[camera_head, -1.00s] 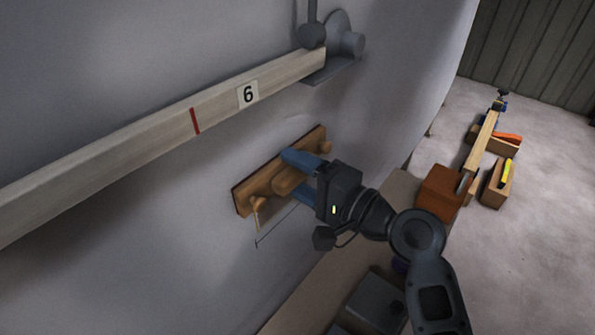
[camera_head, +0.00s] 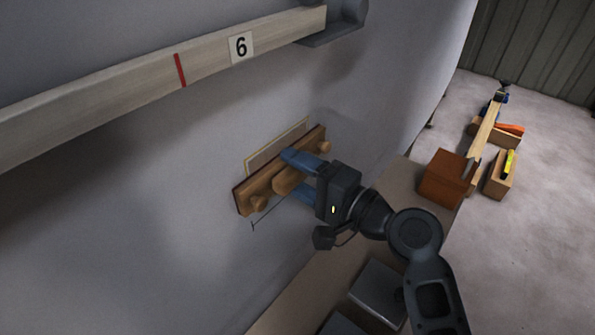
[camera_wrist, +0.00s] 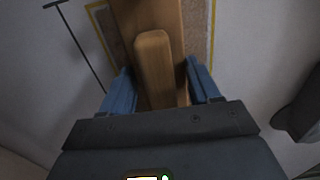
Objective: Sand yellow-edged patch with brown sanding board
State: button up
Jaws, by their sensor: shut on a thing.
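The brown sanding board (camera_head: 245,199) lies along the grey hull wall, tilted up to the right, with a knob near each end and a grip block in its middle. My gripper (camera_head: 296,176) is shut on that middle block, with one blue finger on each side. The yellow-edged patch (camera_head: 276,149) is a greyish-tan area on the wall; its upper part shows above the board and the board hides much of the rest. In the wrist view the board (camera_wrist: 177,19) stands between my fingers (camera_wrist: 155,85), and the patch (camera_wrist: 198,28) shows beside it.
A pale wooden beam (camera_head: 130,95) marked 6, with a red line, runs along the wall above, ending at a grey bracket (camera_head: 342,25). A thin dark line (camera_head: 270,212) lies below the board. Orange-brown (camera_head: 447,177) and grey (camera_head: 380,288) boxes stand to the right.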

notch_tip(320, 180, down, 6)
jog(key=b, duration=0.5)
jog(key=shift+f, duration=0.25)
jog(key=o, duration=0.5)
jog(key=shift+s+r, duration=0.1)
jog(key=shift+c, duration=0.2)
jog(key=c, duration=0.5)
jog(key=shift+o, duration=0.2)
jog(key=shift+s+d, duration=0.1)
jog(key=shift+d, duration=0.1)
jog(key=shift+s+d, duration=0.25)
jog(key=shift+d, duration=0.05)
jog(key=shift+s+d, duration=0.1)
jog(key=shift+v, duration=2.4)
jog(key=shift+p+v, duration=0.3)
jog(key=shift+v, duration=2.2)
